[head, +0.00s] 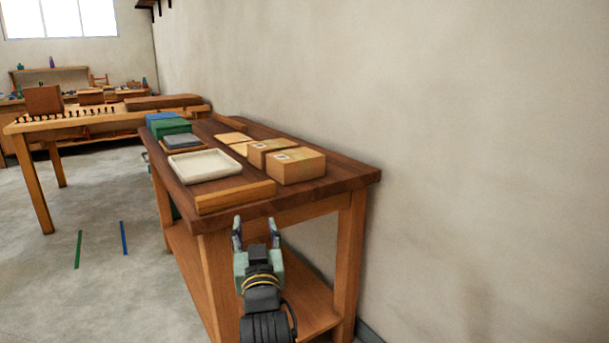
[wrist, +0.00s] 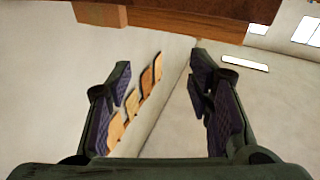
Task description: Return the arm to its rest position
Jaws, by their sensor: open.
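My gripper (head: 255,230) is in front of the near end of the dark-topped wooden workbench (head: 330,172), below the level of its top in the head view. Its two fingers stand apart and point toward the bench, with nothing between them. In the wrist view my gripper (wrist: 160,78) is also open and empty, with a finger at each side. The dark wooden edge (wrist: 190,20) crosses the top of that view, apart from the fingers. My arm reaches in from the bottom of the head view.
On the bench lie a white tray (head: 203,166), cardboard boxes (head: 296,167), a wooden bar (head: 235,196) and a green box (head: 170,127). The bench has a lower shelf (head: 308,297). A wall (head: 480,170) stands at the right. Open floor (head: 100,285) lies left.

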